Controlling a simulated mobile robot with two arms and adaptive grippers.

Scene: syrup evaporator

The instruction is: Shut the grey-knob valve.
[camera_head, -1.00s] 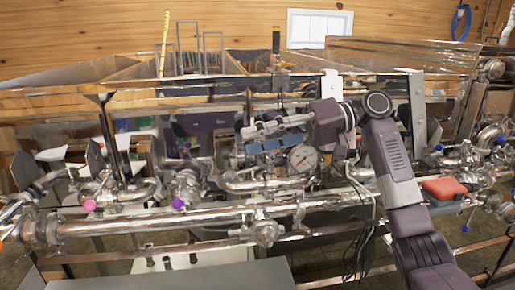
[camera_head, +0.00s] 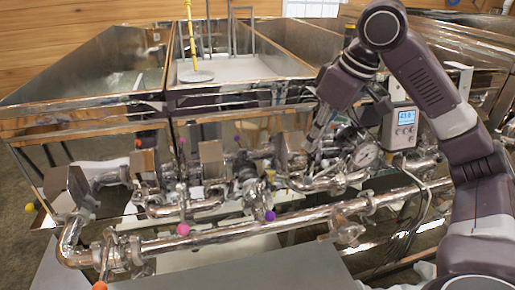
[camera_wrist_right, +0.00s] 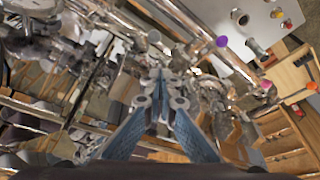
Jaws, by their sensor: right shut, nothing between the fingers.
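My right gripper (camera_head: 316,140) reaches down from the upper right onto the pipework, left of the round dial gauge. Its blue-padded fingers show in the right wrist view (camera_wrist_right: 160,90), tips together with nothing between them. A small pale grey round knob (camera_wrist_right: 154,37) shows in the wrist view beyond the fingertips and seems apart from them. It may be the grey-knob valve's knob; I cannot make out its handle's angle. In the head view I cannot pick out a grey knob among the shiny pipes. My left gripper is not in view.
A purple knob (camera_head: 270,215) and a magenta knob (camera_head: 184,230) stand on the lower pipe. The dial gauge (camera_head: 365,154) and a white display box (camera_head: 399,128) are right of the gripper. Open metal pans (camera_head: 95,75) lie behind. A grey surface (camera_head: 250,268) is in front.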

